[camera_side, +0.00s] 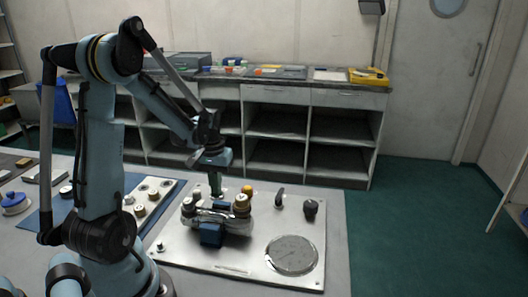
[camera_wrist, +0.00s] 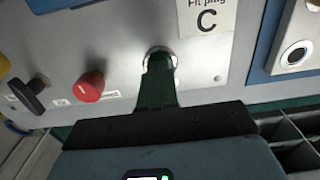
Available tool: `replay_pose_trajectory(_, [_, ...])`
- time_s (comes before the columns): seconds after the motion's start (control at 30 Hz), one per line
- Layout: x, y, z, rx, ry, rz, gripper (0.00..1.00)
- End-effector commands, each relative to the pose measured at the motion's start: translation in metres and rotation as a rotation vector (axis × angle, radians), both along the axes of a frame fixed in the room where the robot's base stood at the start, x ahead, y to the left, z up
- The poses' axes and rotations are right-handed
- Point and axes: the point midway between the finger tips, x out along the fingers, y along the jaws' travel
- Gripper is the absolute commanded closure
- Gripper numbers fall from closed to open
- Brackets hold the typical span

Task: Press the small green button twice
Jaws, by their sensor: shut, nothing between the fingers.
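My gripper (camera_wrist: 158,62) is shut, its dark green fingers pointing down at the panel (camera_wrist: 120,45). In the wrist view the fingertips meet a round silver ring (camera_wrist: 173,58) on the panel. The fingers cover what is inside the ring, so I cannot see a green button face or tell whether it is pressed. In the side view my gripper (camera_side: 215,192) stands upright over the far left part of the silver panel (camera_side: 185,250). Valve fittings in front partly hide the contact there.
A red mushroom button (camera_wrist: 89,87) and a black switch (camera_wrist: 30,95) sit beside the ring. A "Fit plug C" label (camera_wrist: 207,14) lies on the other side.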

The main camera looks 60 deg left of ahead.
Motion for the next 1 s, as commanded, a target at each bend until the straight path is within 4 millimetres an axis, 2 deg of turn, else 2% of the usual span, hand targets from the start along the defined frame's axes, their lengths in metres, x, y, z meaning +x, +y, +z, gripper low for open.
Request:
replay_pose_trajectory(0.17, [0.0, 0.0, 0.003, 0.0, 0.0, 0.0, 1.0])
replay_pose_trajectory(1.0, [0.0, 0.0, 0.056, 0.0, 0.0, 0.0, 1.0])
